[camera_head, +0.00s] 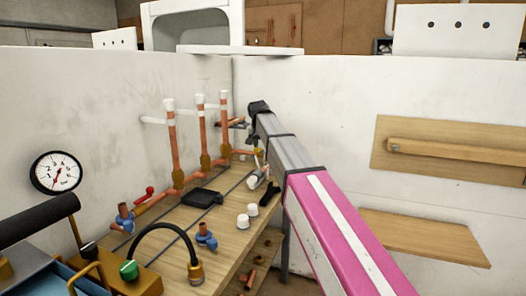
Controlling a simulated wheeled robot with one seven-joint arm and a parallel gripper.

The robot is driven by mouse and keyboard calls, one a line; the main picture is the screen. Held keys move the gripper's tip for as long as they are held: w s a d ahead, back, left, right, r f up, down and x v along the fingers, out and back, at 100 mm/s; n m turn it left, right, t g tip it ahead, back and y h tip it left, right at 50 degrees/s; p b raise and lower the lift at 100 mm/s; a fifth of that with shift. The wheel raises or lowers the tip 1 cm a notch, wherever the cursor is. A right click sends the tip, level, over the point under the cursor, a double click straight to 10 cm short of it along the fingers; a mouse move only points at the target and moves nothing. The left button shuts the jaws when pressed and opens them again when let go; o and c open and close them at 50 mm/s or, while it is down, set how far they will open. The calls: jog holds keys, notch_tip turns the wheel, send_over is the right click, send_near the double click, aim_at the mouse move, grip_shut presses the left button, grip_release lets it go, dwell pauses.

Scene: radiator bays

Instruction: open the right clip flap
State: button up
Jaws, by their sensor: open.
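Three upright copper pipes with white upper ends stand against the back-left wall: left (171,140), middle (202,128) and right (224,125). Short white arms stick out near the tops of the left and middle pipes. The right clip and its flap are too small to make out near the right pipe. My arm reaches in from the lower right, its dark end beside the right pipe. What seems to be my gripper (235,123) is a small grey shape just right of that pipe, open and partly hidden. Contact with the pipe cannot be told.
A wooden bench (165,222) carries a black pad (202,198), white caps (249,215), blue fittings (206,238) and a red valve handle (145,194). A pressure gauge (56,172) hangs on the left wall. A toolbox stands at lower left. A wooden shelf (425,238) is at right.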

aim_at(263, 151)
jog(key=shift+x, duration=1.95)
jog(key=c, duration=0.8)
jog(key=shift+o, duration=0.2)
jog(key=a+h, duration=0.1)
jog(key=h, duration=0.1)
jog(key=a+n+g+h, duration=0.1)
jog(key=h, duration=0.1)
jog(key=shift+w+a+f, duration=0.15)
jog(key=shift+w+f, duration=0.1)
jog(key=shift+w, duration=0.1)
jog(key=o, duration=0.8)
jog(key=shift+c, duration=0.2)
